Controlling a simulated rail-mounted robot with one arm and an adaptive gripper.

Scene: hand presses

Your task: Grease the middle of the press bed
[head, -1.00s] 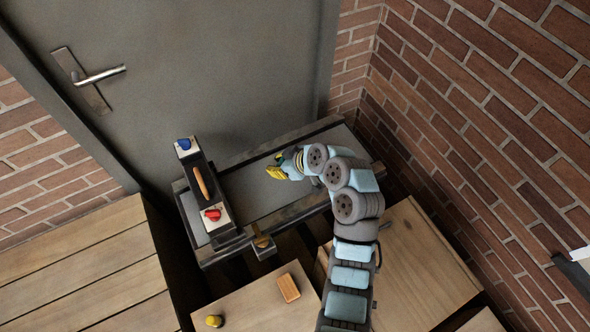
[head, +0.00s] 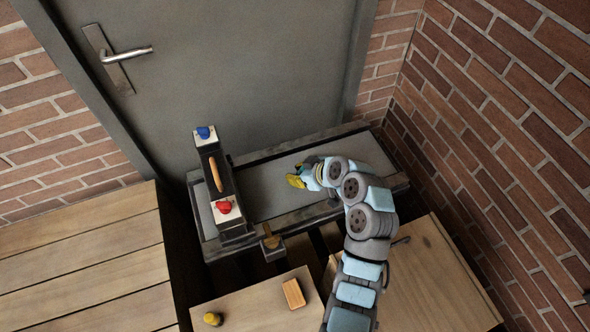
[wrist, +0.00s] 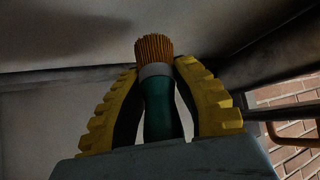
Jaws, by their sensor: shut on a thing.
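The press bed (head: 265,190) is a long grey slab in a dark frame against the door in the head view. My gripper (head: 297,181) has yellow fingers and appears over the middle of the bed. In the wrist view my gripper (wrist: 160,72) is shut on a brush. The brush has a green handle (wrist: 158,115), a pale metal collar and upright orange-brown bristles (wrist: 154,48) beyond the fingertips. I cannot tell whether the bristles touch the bed.
A carriage with a wooden handle (head: 216,172), a blue knob (head: 203,132) and a red knob (head: 224,207) crosses the bed's left part. A wooden block (head: 293,293) and yellow knob (head: 213,319) stand on the nearer wooden top.

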